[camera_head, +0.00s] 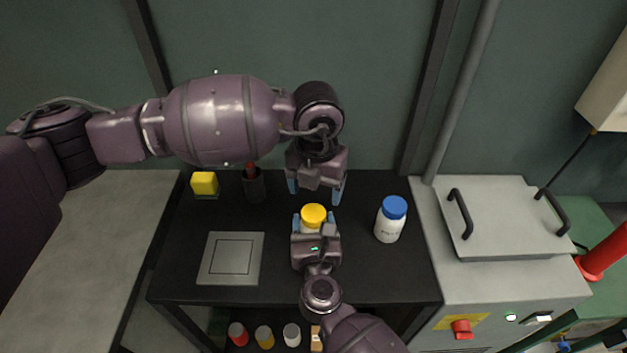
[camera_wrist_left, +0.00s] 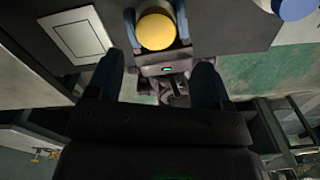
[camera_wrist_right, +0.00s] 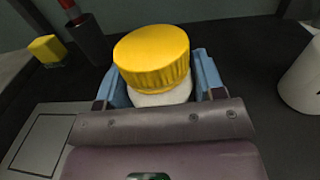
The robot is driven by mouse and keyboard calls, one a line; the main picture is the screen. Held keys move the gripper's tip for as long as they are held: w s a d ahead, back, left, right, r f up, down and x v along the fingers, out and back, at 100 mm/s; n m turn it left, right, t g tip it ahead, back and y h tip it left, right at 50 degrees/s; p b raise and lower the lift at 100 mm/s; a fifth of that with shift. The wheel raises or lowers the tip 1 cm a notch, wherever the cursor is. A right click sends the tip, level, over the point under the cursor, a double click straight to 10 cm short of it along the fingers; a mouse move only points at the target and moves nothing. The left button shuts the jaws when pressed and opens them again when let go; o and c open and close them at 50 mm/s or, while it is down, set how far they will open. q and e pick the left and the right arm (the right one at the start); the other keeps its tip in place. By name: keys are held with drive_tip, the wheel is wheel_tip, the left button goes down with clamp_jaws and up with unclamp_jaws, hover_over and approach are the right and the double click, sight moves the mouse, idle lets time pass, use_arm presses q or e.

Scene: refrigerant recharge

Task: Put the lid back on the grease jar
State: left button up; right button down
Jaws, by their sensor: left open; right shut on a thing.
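A white jar with a yellow lid (camera_head: 313,213) stands at the middle of the black table. In the right wrist view the yellow lid (camera_wrist_right: 152,57) sits on top of the white jar body (camera_wrist_right: 160,96), looking level; whether it is screwed tight I cannot tell. My right gripper (camera_head: 314,224) is shut on the jar body, its blue fingers on either side below the lid. My left gripper (camera_head: 316,192) is open and empty, just behind the jar and pointing down. The left wrist view shows the lid (camera_wrist_left: 156,30) beyond its open fingers (camera_wrist_left: 161,75).
A white bottle with a blue cap (camera_head: 391,218) stands right of the jar. A grey square plate (camera_head: 231,258) lies at left; a yellow block (camera_head: 205,184) and dark cup (camera_head: 254,186) stand behind it. Several small containers (camera_head: 265,337) sit below the table's front edge.

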sight(314, 212)
use_arm(q)
drive_tip(key=n, duration=0.4)
drive_tip(key=shift+a+r, duration=0.1)
drive_tip(key=shift+r, duration=0.2)
drive_tip(key=n, duration=0.4)
drive_tip(key=shift+a+r, duration=0.15)
drive_tip(key=shift+r, duration=0.1)
drive_tip(key=shift+f, duration=4)
drive_tip(key=c, duration=0.9)
drive_tip(key=m, duration=0.6)
drive_tip(key=shift+w, duration=0.1)
drive_tip(key=shift+c, duration=0.2)
drive_tip(key=m, duration=0.6)
drive_tip(key=shift+m, duration=0.4)
